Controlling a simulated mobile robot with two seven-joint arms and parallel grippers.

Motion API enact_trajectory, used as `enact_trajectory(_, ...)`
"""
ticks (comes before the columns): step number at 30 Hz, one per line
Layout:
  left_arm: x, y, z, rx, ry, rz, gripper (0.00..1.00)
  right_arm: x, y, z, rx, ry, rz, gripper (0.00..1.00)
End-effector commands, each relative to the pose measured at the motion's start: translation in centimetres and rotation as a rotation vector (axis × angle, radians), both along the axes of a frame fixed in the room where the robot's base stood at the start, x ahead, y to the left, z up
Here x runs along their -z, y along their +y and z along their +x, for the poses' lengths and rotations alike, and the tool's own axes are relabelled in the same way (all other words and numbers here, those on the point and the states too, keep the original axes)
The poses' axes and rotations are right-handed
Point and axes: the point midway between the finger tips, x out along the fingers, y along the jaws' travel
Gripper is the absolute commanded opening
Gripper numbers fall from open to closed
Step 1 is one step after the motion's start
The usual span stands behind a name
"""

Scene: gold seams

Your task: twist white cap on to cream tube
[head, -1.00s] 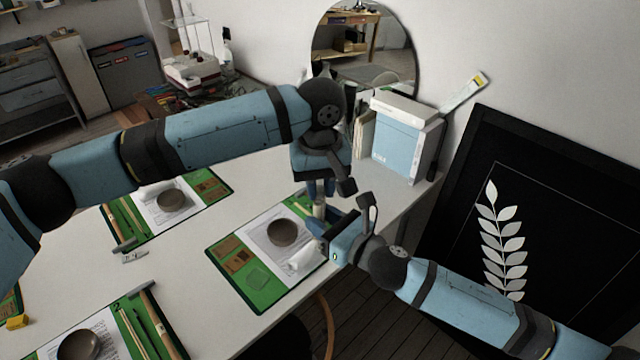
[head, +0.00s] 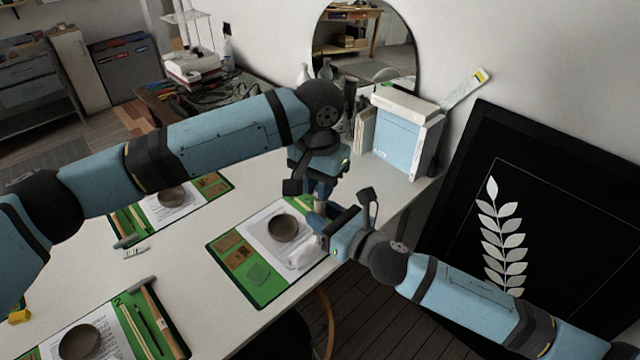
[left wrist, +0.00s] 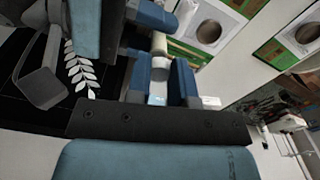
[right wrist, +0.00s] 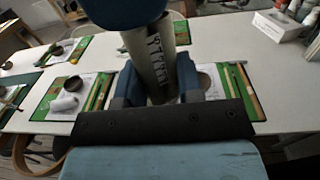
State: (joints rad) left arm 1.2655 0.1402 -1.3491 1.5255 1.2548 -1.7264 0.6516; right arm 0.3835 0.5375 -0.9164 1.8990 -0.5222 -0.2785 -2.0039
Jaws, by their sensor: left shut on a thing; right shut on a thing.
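The cream tube (right wrist: 150,58) has dark printing and stands roughly upright between the fingers of my right gripper (right wrist: 158,88), which is shut on it. A small part of the tube (head: 319,208) shows between both grippers in the head view. My left gripper (left wrist: 160,82) is shut above it on the white cap (left wrist: 157,92), in line with the tube (left wrist: 159,42). The fingers cover much of the cap, and I cannot tell how far it sits on the tube. In the head view my left gripper (head: 321,190) is directly over my right gripper (head: 322,222).
Below the grippers lies a green mat (head: 262,290) with paper, a dark bowl (head: 283,228) and a crumpled white thing (head: 301,254). Similar mats lie along the white table (head: 180,285). A blue-and-white box (head: 398,145) stands behind, with a black framed panel (head: 560,220) at right.

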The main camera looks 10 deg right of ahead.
Motion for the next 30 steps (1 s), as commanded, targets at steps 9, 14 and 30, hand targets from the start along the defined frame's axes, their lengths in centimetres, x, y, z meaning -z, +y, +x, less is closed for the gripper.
enact_trajectory(9,0.01,0.19,0.34,0.658,0.0,0.0,0.0,0.07,-0.02,-0.01,0.0,0.001,-0.001,0.0)
enact_trajectory(14,0.0,0.2,0.42,0.777,-0.001,0.001,0.0,0.07,-0.02,-0.01,0.0,0.001,-0.001,0.0)
enact_trajectory(30,-0.27,0.18,0.39,0.775,0.0,0.0,0.51,0.01,-0.01,-0.01,0.0,0.0,0.0,0.0)
